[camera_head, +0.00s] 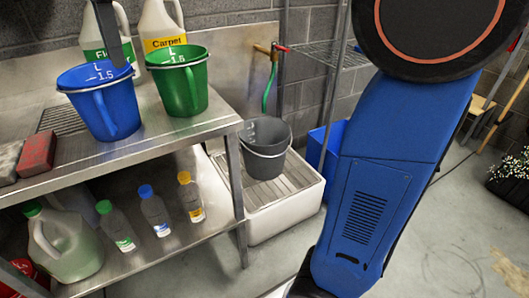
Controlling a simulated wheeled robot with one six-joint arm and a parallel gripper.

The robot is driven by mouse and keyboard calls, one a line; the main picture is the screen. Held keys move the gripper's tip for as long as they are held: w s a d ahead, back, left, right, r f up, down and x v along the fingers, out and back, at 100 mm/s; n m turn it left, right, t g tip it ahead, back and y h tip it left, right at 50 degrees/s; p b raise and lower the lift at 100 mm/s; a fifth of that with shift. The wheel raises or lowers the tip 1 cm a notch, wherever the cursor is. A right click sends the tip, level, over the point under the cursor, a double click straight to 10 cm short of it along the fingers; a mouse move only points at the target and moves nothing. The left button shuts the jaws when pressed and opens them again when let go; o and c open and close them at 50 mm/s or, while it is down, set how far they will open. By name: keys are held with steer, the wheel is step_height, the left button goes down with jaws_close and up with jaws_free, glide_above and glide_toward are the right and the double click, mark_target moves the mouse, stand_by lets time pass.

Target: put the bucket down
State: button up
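A blue bucket (112,108) with a "1.5" mark inside is on the steel table (150,143) at the left. Its base looks to be at the tabletop, but I cannot tell if it bears fully on it. A dark grey part, seemingly a finger of my gripper (109,36), comes down from the top edge to the bucket's far rim. The rest of the gripper is out of view, so its grip is unclear. A green bucket (190,90) stands close on the right. A grey bucket (262,160) stands on the sink grate under the tap.
White bottles (160,22) stand behind the buckets. Red (38,153) and grey (9,160) blocks lie at the table's left. Small bottles (155,212) and a jug (68,247) stand on the lower shelf. The low sink (285,215) is right of the table.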

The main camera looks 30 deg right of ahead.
steer(key=s+d+f+m+t, duration=0.1)
steer(key=s+d+f+m, duration=0.4)
steer(key=d+f, duration=0.25)
steer(key=s+d+f+m+t, duration=0.1)
steer(key=s+d+f+m, duration=0.45)
steer(key=d, duration=0.35)
steer(key=s+d+f+m, duration=0.4)
steer(key=s+f, duration=0.1)
steer(key=f, duration=0.4)
steer(key=s+d+f+m+t, duration=0.1)
steer(key=s+d+f+m, duration=0.3)
steer(key=f, duration=0.4)
steer(key=shift+s+f+m+t+h, duration=0.35)
steer(key=shift+s+m, duration=0.1)
steer(key=shift+s, duration=0.65)
